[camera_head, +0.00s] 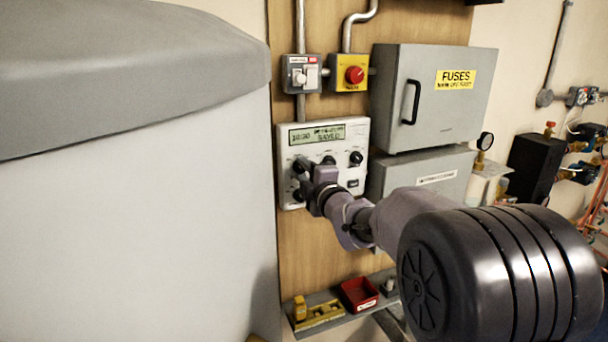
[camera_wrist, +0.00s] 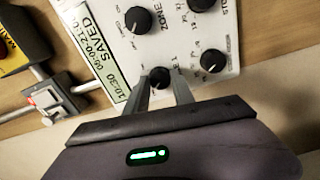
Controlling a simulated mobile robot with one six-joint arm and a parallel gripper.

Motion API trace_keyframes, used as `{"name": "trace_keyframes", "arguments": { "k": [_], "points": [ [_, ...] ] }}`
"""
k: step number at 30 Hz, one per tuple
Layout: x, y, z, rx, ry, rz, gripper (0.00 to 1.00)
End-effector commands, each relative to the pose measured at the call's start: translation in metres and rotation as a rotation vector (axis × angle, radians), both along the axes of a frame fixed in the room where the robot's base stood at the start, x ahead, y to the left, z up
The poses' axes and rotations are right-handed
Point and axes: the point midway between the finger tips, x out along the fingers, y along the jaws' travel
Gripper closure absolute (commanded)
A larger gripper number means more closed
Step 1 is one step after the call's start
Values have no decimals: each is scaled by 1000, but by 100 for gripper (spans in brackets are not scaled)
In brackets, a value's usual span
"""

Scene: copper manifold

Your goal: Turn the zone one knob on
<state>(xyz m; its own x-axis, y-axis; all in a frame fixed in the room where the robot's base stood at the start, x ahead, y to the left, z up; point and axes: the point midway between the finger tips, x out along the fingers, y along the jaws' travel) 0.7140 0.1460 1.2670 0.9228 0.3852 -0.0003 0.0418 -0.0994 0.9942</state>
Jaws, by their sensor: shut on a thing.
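A white control panel (camera_head: 345,135) with a display (camera_head: 317,136) and several black knobs is mounted on the wooden board. My gripper (camera_head: 306,168) reaches the panel's left side. In the wrist view, the fingertips of my gripper (camera_wrist: 163,84) are closed around a small black knob (camera_wrist: 160,77) beside the display (camera_wrist: 100,50). Partly hidden lettering by it seems to end in "1", so it looks like the zone one knob. Its pointer direction cannot be read clearly. The display reads "SAVED" and "10:30".
Other black knobs (camera_wrist: 138,20) (camera_wrist: 212,61) sit close to the fingers. A yellow box with a red switch (camera_head: 354,75) and a grey switch (camera_head: 302,74) are above the panel. A fuse box (camera_head: 435,95) is to the right. A shelf with a red tray (camera_head: 359,293) is below.

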Motion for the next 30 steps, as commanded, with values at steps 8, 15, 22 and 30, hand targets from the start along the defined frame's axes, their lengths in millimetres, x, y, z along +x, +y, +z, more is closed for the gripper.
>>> {"name": "trace_keyframes", "arguments": {
  "k": [8,15,22,30],
  "points": [
    [0,0,-2,215,87,2,100],
    [0,0,-1,427,177,1,100],
    [0,0,-1,628,262,1,100],
    [0,0,0,866,361,1,100]
  ]
}}
